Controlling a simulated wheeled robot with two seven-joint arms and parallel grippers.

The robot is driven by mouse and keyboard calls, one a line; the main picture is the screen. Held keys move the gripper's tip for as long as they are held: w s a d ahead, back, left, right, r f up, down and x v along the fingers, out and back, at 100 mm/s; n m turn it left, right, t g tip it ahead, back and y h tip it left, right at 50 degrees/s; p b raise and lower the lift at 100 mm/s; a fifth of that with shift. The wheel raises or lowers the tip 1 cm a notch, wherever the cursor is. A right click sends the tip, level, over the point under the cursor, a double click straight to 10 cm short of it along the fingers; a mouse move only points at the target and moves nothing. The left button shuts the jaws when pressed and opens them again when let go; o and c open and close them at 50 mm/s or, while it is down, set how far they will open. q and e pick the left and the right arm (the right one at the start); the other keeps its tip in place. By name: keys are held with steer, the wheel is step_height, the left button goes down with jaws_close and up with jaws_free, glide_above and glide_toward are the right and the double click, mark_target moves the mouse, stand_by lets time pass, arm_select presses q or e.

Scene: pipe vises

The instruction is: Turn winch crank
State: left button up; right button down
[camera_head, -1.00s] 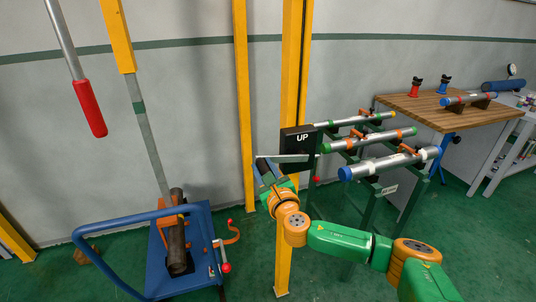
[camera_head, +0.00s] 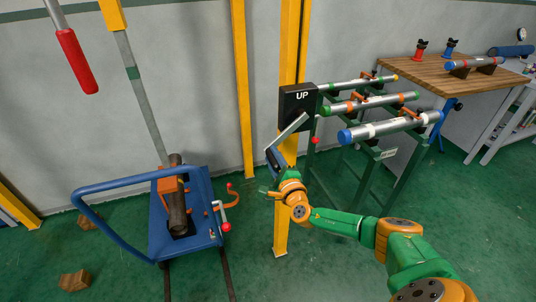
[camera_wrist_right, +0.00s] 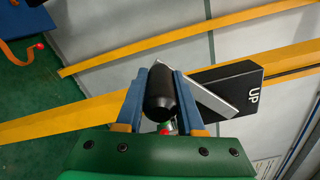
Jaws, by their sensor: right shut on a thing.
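The winch is a black box marked UP (camera_head: 298,103) on a yellow post. Its grey crank arm (camera_head: 291,131) slants down and left from the box. My right gripper (camera_head: 272,157) is at the crank's lower end. In the right wrist view, the blue fingers of the right gripper (camera_wrist_right: 160,92) are shut on the black crank handle (camera_wrist_right: 159,88), one on each side. The grey crank arm (camera_wrist_right: 211,95) runs behind the fingers toward the black box (camera_wrist_right: 228,86). My left gripper is not in view.
A green rack holds several pipes (camera_head: 385,128) right of the post. A blue cart (camera_head: 190,240) with a pipe stands at left. A red-handled bar (camera_head: 76,62) hangs at upper left. A wooden workbench (camera_head: 420,80) is at back right. Green floor lies open between cart and post.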

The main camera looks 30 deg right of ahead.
steer(key=shift+s+d+f+n+b, duration=0.15)
steer(key=shift+d+f+n, duration=0.2)
steer(key=shift+f+n, duration=0.2)
steer(key=shift+s+d+f+n+b, duration=0.15)
steer(key=shift+d+f+n, duration=0.15)
steer(key=shift+f+n, duration=0.2)
steer(key=shift+f, duration=0.1)
steer(key=c, duration=0.6)
jaws_free()
steer(key=shift+o, duration=0.4)
steer(key=shift+d, duration=0.15)
steer(key=p+v, duration=0.1)
steer(key=v, duration=0.6)
